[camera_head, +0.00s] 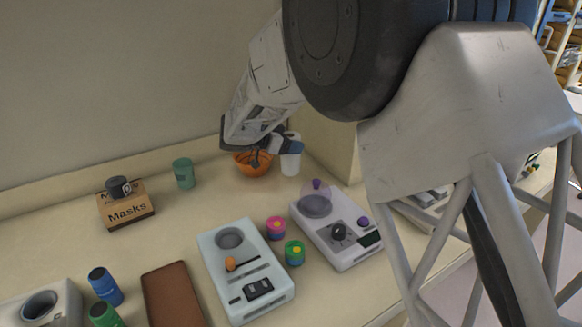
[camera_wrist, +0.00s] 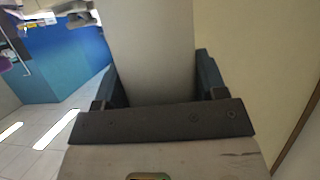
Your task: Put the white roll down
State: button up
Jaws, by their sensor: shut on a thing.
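The white roll (camera_head: 290,164) is upright at the back of the counter, just right of the orange bowl (camera_head: 253,165). My gripper (camera_head: 289,146) is shut on its upper part. In the wrist view the roll (camera_wrist: 153,50) fills the space between my two fingers (camera_wrist: 155,92). I cannot tell whether its base touches the counter.
A Masks box (camera_head: 126,209) with a dark mug (camera_head: 118,187) on it and a green cup (camera_head: 184,173) stand at the back left. Two white devices (camera_head: 215,266) (camera_head: 353,253) and several small cans are in front. The wall corner is close behind the roll.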

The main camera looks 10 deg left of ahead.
aim_at(290, 161)
jog(key=shift+f, duration=1.6)
jog(key=shift+f, duration=1.85)
jog(key=shift+f, duration=0.15)
jog(key=o, duration=1.1)
jog(key=shift+c, duration=0.2)
jog(key=shift+a+r, duration=0.1)
jog(key=shift+r, duration=0.1)
jog(key=v, duration=1.2)
